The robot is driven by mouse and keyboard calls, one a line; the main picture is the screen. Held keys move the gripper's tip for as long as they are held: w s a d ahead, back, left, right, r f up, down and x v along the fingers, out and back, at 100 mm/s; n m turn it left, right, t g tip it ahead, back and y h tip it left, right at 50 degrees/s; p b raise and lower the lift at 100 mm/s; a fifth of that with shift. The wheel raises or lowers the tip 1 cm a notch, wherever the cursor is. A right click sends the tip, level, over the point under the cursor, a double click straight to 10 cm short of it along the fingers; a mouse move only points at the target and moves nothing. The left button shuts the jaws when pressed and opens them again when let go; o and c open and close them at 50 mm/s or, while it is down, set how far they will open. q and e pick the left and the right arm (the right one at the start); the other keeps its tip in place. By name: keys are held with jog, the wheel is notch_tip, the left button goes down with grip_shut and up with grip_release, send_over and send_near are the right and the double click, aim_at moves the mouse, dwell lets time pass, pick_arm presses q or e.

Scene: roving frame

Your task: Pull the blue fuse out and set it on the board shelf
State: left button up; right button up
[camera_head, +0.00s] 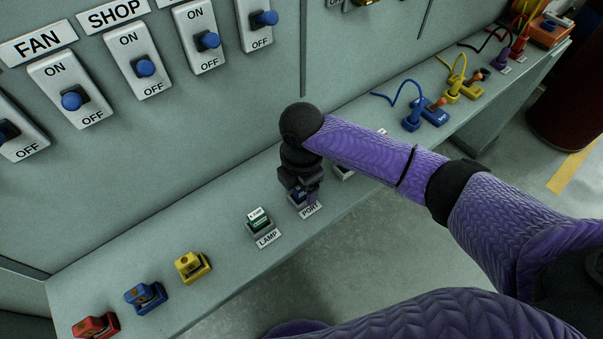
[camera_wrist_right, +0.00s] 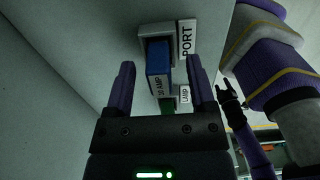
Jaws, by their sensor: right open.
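The blue fuse (camera_wrist_right: 157,58) stands in a grey socket (camera_wrist_right: 147,32) beside the PORT label (camera_wrist_right: 186,38). In the head view the fuse (camera_head: 297,197) is mostly hidden behind my right gripper (camera_head: 305,194). My right gripper (camera_wrist_right: 161,68) is open, its two fingers on either side of the fuse. A gap shows between each finger and the fuse in the wrist view. The board shelf (camera_head: 220,230) is the grey ledge along the foot of the panel. A dark gripper-like end (camera_wrist_right: 231,100), perhaps my left gripper, shows at the wrist view's right; its jaws are unclear.
A green fuse (camera_head: 258,220) stands by the LAMP label (camera_head: 268,238). Yellow (camera_head: 192,266), blue (camera_head: 146,296) and red (camera_head: 95,325) blocks sit farther left on the shelf. Plugs with cables, including a blue one (camera_head: 412,120), stand to the right.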

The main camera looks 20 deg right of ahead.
jog(key=shift+f, duration=0.1)
grip_shut()
dwell(0.3)
jog(key=shift+r+p, duration=2.4)
jog(key=shift+p, duration=0.3)
jog(key=shift+f, duration=0.1)
